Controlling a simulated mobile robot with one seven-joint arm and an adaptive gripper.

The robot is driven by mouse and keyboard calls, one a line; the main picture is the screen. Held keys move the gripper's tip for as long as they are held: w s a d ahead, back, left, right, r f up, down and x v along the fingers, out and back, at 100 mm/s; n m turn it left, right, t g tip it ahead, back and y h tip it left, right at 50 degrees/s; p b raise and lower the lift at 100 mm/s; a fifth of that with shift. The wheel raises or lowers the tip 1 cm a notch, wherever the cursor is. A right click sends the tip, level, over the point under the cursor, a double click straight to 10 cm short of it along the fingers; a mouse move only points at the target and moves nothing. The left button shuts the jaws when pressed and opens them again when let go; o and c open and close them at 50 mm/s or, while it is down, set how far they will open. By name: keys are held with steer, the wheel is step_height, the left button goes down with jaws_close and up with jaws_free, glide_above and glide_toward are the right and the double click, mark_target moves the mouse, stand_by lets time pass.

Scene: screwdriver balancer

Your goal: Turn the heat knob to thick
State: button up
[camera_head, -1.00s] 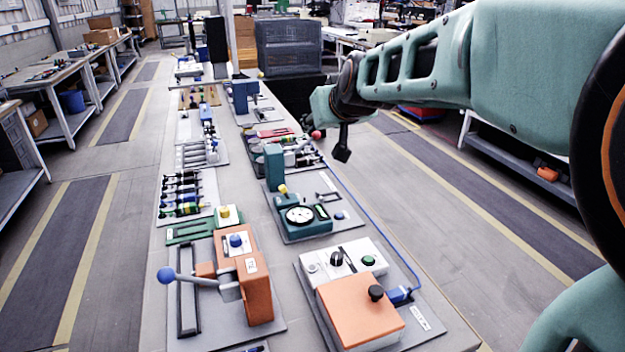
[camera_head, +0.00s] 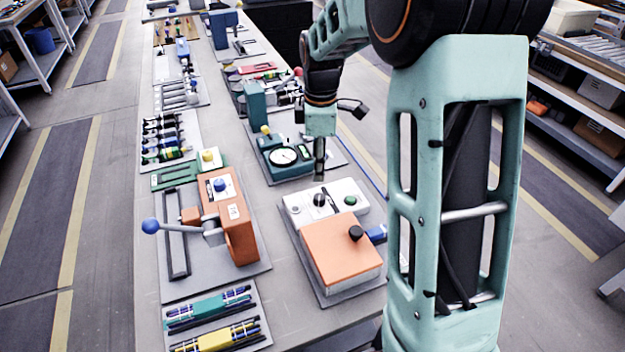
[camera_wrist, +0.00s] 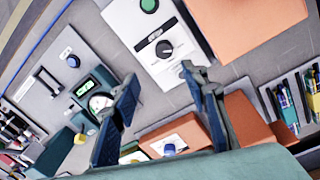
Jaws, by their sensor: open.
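The heat knob is a black dial (camera_head: 319,199) on the white panel (camera_head: 295,206) of a device with an orange lid (camera_head: 342,248). In the wrist view the black knob (camera_wrist: 164,49) sits below a dark label, with a white pointer line on it; its setting marks are too small to read. My gripper (camera_head: 319,176) points down just above the knob in the head view. In the wrist view my gripper (camera_wrist: 160,77) has its two fingers spread apart with nothing between them, and the knob lies beyond the fingertips, apart from them.
A green button (camera_head: 350,201) is beside the knob, and a black lid handle (camera_head: 356,233) is close by. A teal gauge device (camera_head: 285,157) stands behind the panel. An orange lever press (camera_head: 236,225) stands to the left. Bare tabletop shows at the front.

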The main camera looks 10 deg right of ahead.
mark_target(319, 196)
steer(key=shift+n, duration=0.3)
step_height(319, 196, down, 11)
steer(key=shift+d+f, duration=0.1)
steer(key=shift+f, duration=0.05)
jaws_close()
stand_by(0.3)
